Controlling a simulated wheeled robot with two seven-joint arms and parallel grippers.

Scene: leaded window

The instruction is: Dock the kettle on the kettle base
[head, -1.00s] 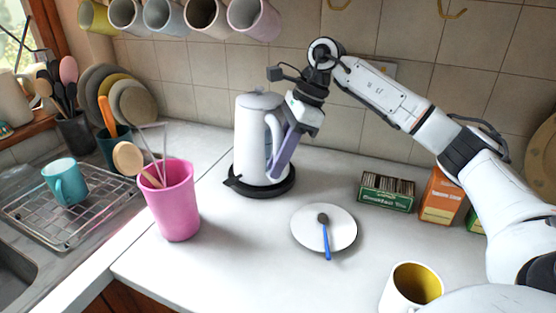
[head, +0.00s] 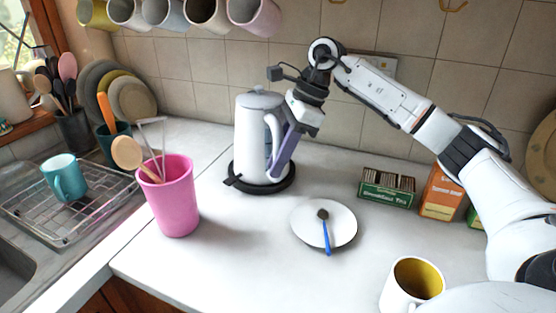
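The white kettle (head: 252,135) stands upright on the round black kettle base (head: 287,184) near the back wall. From this view it looks seated, but the contact under it is hidden. Its white handle is on the right side. My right gripper (head: 281,157) reaches down at the handle, with its purple-grey fingers beside it and overlapping its lower part. The far finger and the gap between the fingers are hidden, so its grip on the handle is unclear. My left gripper is not in view.
A pink cup (head: 172,203) with utensils stands front left. A white plate (head: 343,222) with a blue-handled spoon (head: 325,230) lies in front of the base. A tea box (head: 386,190), an orange carton (head: 440,194) and a white mug (head: 403,287) stand right. Counter between them is clear.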

